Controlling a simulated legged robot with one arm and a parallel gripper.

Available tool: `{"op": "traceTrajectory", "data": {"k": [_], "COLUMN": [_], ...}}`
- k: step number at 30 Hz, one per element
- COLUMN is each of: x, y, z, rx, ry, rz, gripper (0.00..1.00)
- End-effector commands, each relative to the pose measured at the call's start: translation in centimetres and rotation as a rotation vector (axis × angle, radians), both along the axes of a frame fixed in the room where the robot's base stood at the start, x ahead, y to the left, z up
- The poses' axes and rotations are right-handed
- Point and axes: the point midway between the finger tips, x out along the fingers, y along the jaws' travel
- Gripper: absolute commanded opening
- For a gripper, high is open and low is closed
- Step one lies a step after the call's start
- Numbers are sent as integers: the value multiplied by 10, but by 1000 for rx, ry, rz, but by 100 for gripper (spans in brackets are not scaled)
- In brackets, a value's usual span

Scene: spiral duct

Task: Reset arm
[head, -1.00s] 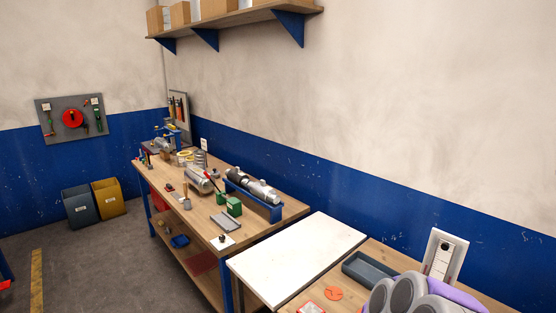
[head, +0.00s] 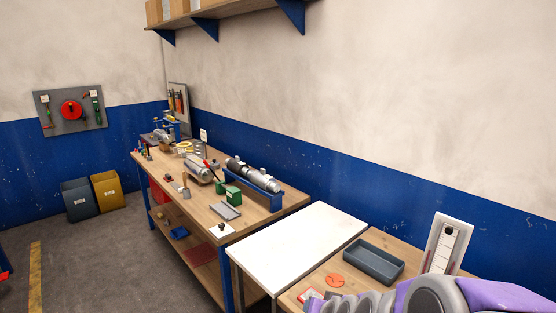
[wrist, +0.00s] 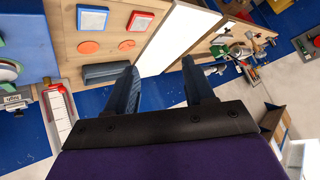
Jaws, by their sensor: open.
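My gripper (wrist: 163,90) shows in the wrist view with its two dark fingers apart and nothing between them. The wrist picture is turned, with the benches at the top. In the head view my grey and purple arm (head: 425,296) fills the lower right corner, and my gripper's fingers are not seen there. The arm is over the near wooden bench (head: 312,282).
A dark tray (head: 373,262), an orange disc (head: 335,280) and a wall panel (head: 446,245) are near my arm. A bare white table (head: 298,240) adjoins the cluttered workbench (head: 272,215). Two bins (head: 107,190) stand far left.

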Motion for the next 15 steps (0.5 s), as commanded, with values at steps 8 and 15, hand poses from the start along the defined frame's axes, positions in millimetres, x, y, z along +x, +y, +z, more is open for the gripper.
{"op": "traceTrajectory", "data": {"k": [8, 15], "x": [-109, -220], "y": [17, -2], "z": [-13, -21], "rx": [-36, -122], "ry": [304, 607], "rz": [194, 265], "gripper": [53, 53]}}
